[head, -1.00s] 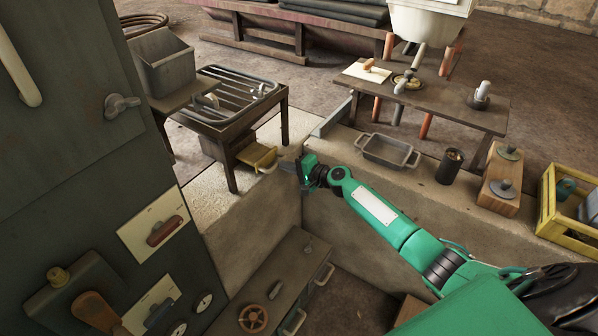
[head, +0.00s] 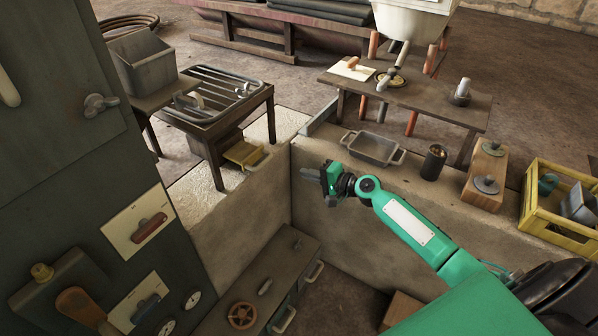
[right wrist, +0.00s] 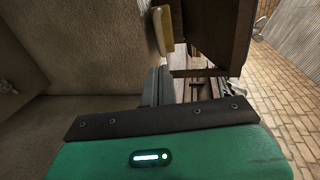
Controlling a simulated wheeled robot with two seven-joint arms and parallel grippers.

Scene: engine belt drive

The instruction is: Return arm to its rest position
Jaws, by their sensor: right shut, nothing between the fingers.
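My right gripper (head: 312,174) is at the end of my green arm, in the middle of the head view. It is shut and empty, and its fingers point left in front of the low concrete wall. In the right wrist view my gripper's fingers (right wrist: 158,88) are together with nothing between them. A yellow pedal-like piece (head: 243,153) sits under the metal-racked table, apart from the gripper. It also shows in the right wrist view (right wrist: 162,30). My left gripper is in neither view.
A grey tray (head: 373,148), a dark cup (head: 433,162) and a wooden block with knobs (head: 486,176) stand on the wall ledge. A yellow crate (head: 530,212) is at right. A dark control cabinet (head: 75,150) fills the left. A low cabinet (head: 265,275) with a red handwheel stands below.

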